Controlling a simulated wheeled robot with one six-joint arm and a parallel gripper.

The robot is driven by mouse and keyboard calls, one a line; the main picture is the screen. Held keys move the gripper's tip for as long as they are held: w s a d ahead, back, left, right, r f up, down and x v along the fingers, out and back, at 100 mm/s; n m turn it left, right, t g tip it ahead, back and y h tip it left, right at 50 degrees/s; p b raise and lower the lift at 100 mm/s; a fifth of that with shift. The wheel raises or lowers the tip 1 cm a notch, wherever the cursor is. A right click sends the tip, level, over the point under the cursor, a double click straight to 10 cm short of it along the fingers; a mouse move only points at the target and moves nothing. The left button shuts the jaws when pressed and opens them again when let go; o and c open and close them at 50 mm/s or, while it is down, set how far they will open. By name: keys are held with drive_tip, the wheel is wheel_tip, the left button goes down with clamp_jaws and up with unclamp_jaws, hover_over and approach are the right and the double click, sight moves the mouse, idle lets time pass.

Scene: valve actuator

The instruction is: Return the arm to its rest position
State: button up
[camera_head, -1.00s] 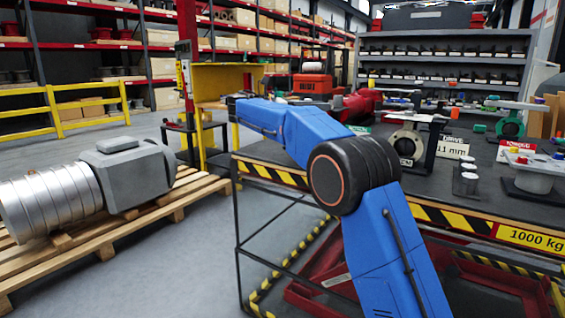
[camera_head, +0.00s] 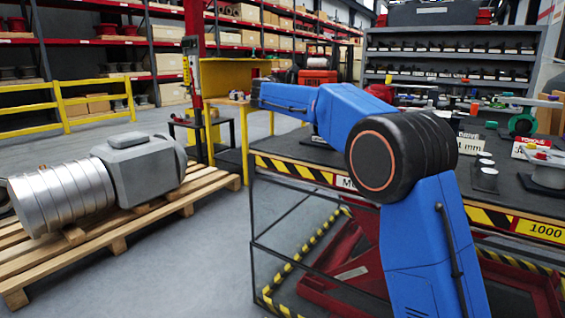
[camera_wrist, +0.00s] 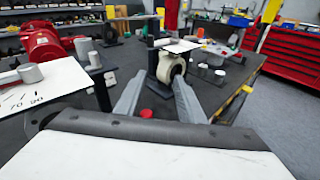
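My blue arm (camera_head: 350,115) rises from the lower right of the head view, bends at a black joint, and its forearm reaches left and away over the workbench. My gripper is hidden in the head view. In the wrist view, the two grey fingers of my gripper (camera_wrist: 158,80) stand apart with a gap between them and hold nothing that I can see. A pale round valve body (camera_wrist: 171,66) stands on the bench beyond the fingertips. A small red piece (camera_wrist: 146,113) shows between the fingers near their base.
The workbench (camera_head: 290,172) has a striped edge and carries several valve parts and signs. A wooden pallet (camera_head: 120,232) with a grey and silver actuator (camera_head: 140,170) stands on the left. A yellow railing (camera_head: 95,100) is behind it. Floor between pallet and bench is clear.

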drive_tip(key=s+d+f+m+y, duration=0.25)
drive_tip(key=s+d+f, duration=0.2)
drive_tip(key=s, duration=0.35)
drive_tip(key=s+d+f+m+y, duration=0.2)
drive_tip(key=s+d+f+y, duration=0.1)
drive_tip(key=s+d, duration=0.4)
drive_tip(key=s+d+f+m+y, duration=0.2)
drive_tip(key=s+d+f+y, duration=0.15)
drive_tip(key=s, duration=0.55)
drive_tip(key=s+a+f+m+y, duration=0.2)
drive_tip(key=s+f+m, duration=0.4)
drive_tip(key=s+f, duration=0.5)
drive_tip(key=s+a+f+m+t+y, duration=0.1)
drive_tip(key=s+a+f+m+y, duration=0.2)
drive_tip(key=s+f+m, duration=0.4)
drive_tip(key=s+f+y, duration=0.1)
drive_tip(key=s+f, duration=0.4)
drive_tip(key=s, duration=0.4)
drive_tip(key=shift+s+y, duration=0.4)
